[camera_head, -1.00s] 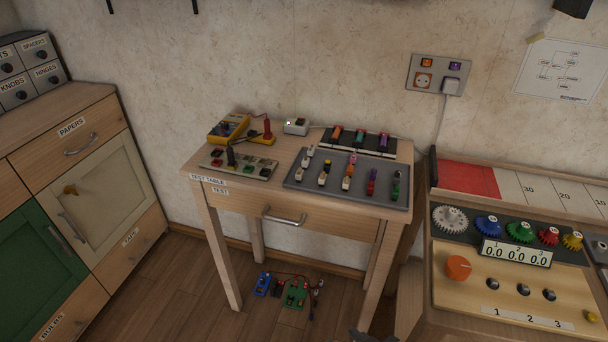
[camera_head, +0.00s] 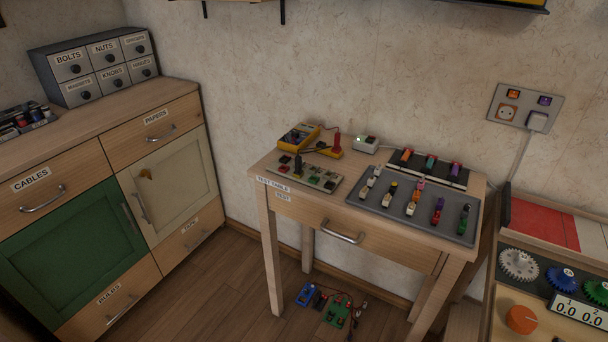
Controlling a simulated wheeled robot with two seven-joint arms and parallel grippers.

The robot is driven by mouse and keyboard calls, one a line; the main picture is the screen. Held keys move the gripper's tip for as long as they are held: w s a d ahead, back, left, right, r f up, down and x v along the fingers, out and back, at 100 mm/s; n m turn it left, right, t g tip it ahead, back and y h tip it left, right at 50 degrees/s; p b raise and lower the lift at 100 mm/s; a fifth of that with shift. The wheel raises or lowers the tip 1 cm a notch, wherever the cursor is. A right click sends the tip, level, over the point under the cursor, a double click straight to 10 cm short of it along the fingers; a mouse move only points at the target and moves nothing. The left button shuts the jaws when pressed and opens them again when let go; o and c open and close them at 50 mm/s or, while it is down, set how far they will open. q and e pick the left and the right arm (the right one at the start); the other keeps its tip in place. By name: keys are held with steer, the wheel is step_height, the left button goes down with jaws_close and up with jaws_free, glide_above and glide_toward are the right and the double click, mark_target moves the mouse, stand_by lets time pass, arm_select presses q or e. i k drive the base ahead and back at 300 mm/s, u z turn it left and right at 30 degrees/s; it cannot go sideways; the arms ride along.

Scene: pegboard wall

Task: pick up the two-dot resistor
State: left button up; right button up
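A grey tray (camera_head: 352,199) on the test table (camera_head: 262,172) holds several small components in columns. They include white pieces (camera_head: 370,183), a yellow-topped piece (camera_head: 392,187), a pink and orange piece (camera_head: 420,185), a purple piece (camera_head: 439,204) and a green piece (camera_head: 462,226). Dot marks are too small to read, so I cannot tell which is the two-dot resistor. Neither of my grippers shows in the head view.
A green board (camera_head: 322,188), a yellow meter (camera_head: 299,136) and a dark rack (camera_head: 443,175) share the table. Cabinets stand left, and a panel with gears (camera_head: 519,265) stands right. Floor is clear between cabinets and table.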

mark_target(386, 203)
steer(key=k, duration=0.3)
steer(key=u, duration=0.75)
steer(key=i, duration=0.85)
steer(key=z, duration=0.7)
